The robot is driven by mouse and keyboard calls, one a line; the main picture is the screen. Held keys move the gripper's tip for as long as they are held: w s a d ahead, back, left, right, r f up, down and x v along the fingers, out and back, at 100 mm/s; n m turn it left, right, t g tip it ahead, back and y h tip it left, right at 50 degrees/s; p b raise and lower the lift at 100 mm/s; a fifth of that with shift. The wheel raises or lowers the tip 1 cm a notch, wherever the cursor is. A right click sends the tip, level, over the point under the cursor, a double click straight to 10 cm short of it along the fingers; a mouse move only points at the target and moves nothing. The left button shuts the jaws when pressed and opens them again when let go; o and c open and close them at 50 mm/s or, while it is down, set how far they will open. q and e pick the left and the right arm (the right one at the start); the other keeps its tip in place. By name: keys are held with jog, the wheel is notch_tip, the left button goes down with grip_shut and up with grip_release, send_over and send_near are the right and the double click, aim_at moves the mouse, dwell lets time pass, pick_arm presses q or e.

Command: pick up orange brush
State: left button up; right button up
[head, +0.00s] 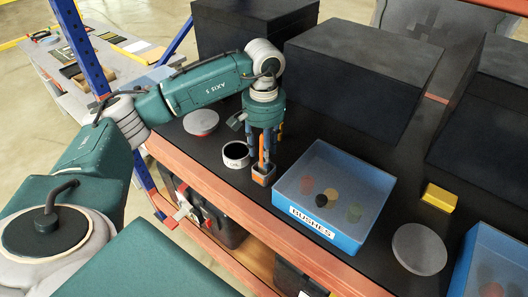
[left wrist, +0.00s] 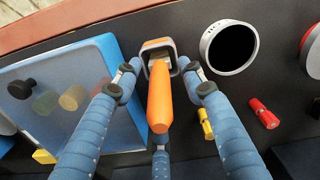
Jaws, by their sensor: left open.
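The orange brush (head: 263,170) stands upright on the dark shelf, between a white-rimmed cup and the blue bin. In the left wrist view its orange handle (left wrist: 160,98) points toward the camera, with its grey and orange boxy base beyond. My left gripper (head: 266,143) is directly above the brush, pointing down. Its blue fingers are open, spread on both sides of the handle, with a third finger behind it. A gap shows between the fingers and the handle in the left wrist view. The fingers partly hide the brush in the head view. My right gripper is not in view.
The blue bin (head: 328,237) labelled "BUSHES" holds several small pieces, close on the right. The white-rimmed cup (head: 235,154) is close on the left. Red (left wrist: 264,113) and yellow (left wrist: 206,124) cylinders lie nearby. Large black boxes (head: 362,75) stand behind. A yellow block (head: 439,197) lies farther right.

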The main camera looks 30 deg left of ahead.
pick_arm(q)
jog(key=shift+f, duration=0.4)
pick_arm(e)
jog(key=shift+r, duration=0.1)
pick_arm(q)
grip_shut()
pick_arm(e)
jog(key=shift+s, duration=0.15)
pick_arm(q)
jog(key=shift+r, duration=0.1)
